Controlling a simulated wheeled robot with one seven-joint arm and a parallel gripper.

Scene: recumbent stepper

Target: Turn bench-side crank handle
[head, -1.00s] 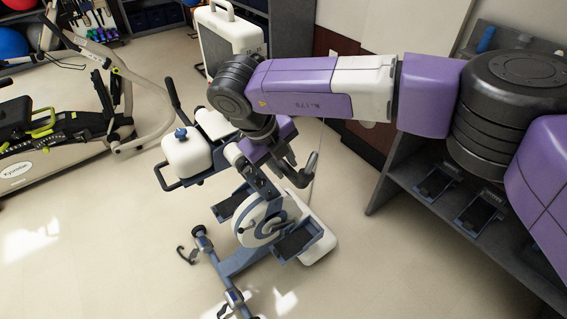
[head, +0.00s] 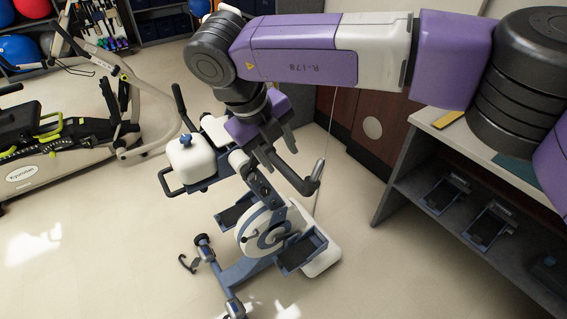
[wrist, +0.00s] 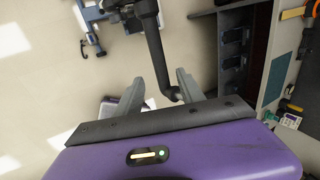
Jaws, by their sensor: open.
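The exercise machine has a white round housing (head: 252,238), with pedals beside it. A dark crank handle (head: 296,182) sticks out from the top of its post toward the bench on the right, with its grip (head: 317,170) bent upward at the end. My gripper (head: 277,150) is open just above and left of the handle's bent end. In the wrist view, the dark bar of the handle (wrist: 157,55) runs down between the spread fingers of my gripper (wrist: 160,85). Its bent end lies near the right finger. I cannot tell whether they touch.
A bench with shelves (head: 400,190) stands at the right, holding dark pedal-like items. A larger recumbent machine (head: 60,160) stands at the far left.

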